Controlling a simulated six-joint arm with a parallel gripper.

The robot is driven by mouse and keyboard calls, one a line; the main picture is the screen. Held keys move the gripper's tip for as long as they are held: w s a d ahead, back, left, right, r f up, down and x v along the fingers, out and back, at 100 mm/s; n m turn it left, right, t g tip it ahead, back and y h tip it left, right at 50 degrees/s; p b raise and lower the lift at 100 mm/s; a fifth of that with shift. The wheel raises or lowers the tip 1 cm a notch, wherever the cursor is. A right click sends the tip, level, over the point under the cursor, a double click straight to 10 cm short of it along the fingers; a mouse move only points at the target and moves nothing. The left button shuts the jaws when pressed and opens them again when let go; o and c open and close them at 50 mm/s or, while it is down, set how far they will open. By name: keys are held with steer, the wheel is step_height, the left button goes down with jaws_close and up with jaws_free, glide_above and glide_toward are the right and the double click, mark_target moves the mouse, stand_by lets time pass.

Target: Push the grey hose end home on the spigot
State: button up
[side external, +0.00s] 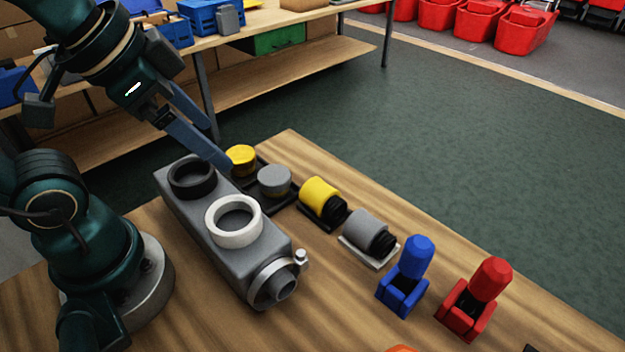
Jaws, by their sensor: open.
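The grey hose end (365,226), a grey cuff with a black ribbed part, lies on a pale holder on the table. The spigot (286,286) is a short grey tube at the near end of the grey tank (222,247). A metal clamp ring (261,289) with a small knob sits around the spigot. The hose end and spigot are apart. My gripper (221,147) is open and empty, its two long blue-grey fingers spread over the tank's far end, by the black ring and yellow cap. It is well away from the hose end.
On the tank are a black ring (192,181) and a white ring (234,235). A yellow cap (241,154), grey cap (274,180), yellow hose end (318,195), blue-capped piece (414,259) and red-capped piece (488,280) stand to its right.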

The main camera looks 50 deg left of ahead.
steer(key=w+d+r+m+g, duration=0.1)
steer(key=w+d+r+m, duration=0.2)
steer(key=w+r+m, duration=0.3)
steer(key=m+g, duration=0.5)
steer(key=m, duration=0.4)
glide_above(376, 226)
step_height(376, 226, down, 15)
steer(key=shift+r, duration=0.2)
steer(key=shift+s+f, duration=0.1)
steer(key=shift+f, duration=4.8)
